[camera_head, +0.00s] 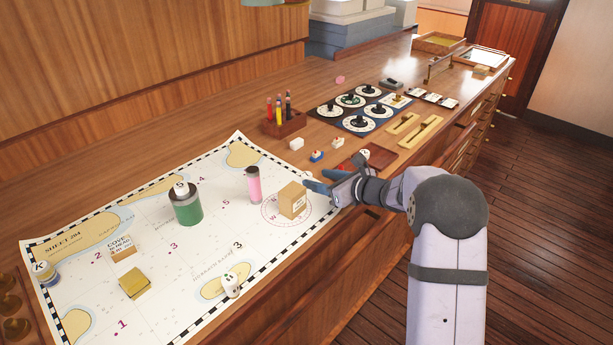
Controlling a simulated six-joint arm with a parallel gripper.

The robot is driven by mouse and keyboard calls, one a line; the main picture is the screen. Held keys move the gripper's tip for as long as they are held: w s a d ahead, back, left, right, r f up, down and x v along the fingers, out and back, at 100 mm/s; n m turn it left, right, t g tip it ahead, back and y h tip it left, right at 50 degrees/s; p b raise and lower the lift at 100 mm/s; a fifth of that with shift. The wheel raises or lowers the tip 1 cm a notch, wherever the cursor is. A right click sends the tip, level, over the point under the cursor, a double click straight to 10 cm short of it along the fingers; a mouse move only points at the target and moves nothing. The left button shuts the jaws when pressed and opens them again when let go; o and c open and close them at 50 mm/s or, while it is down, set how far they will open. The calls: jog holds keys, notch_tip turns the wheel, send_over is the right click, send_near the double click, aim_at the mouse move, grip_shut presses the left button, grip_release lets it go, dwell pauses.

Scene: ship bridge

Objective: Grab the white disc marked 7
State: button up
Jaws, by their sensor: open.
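My gripper (318,181) is open over the chart's right end, its fingers pointing left, just right of a cardboard box. I cannot make out a 7 on any disc. A small white piece with a dark mark (365,154) is just beyond my gripper, beside a brown tray; its mark is too small to read. A white piece with a dark mark (181,188) sits on top of a green cylinder (187,209) at the chart's middle left. Another white piece with dark marks (230,284) is at the chart's front edge.
The chart (205,255) also holds a pink cylinder (254,187), the cardboard box (293,200) and a yellow block (134,284). A pen holder (284,124), dial panels (360,107) and brass levers (420,133) stand behind. The chart's centre has free room.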

aim_at(307, 175)
jog(key=shift+p+x, duration=1.25)
jog(key=shift+x, duration=1.4)
jog(key=shift+d, duration=0.2)
jog(key=c, duration=1.1)
jog(key=shift+r, duration=0.1)
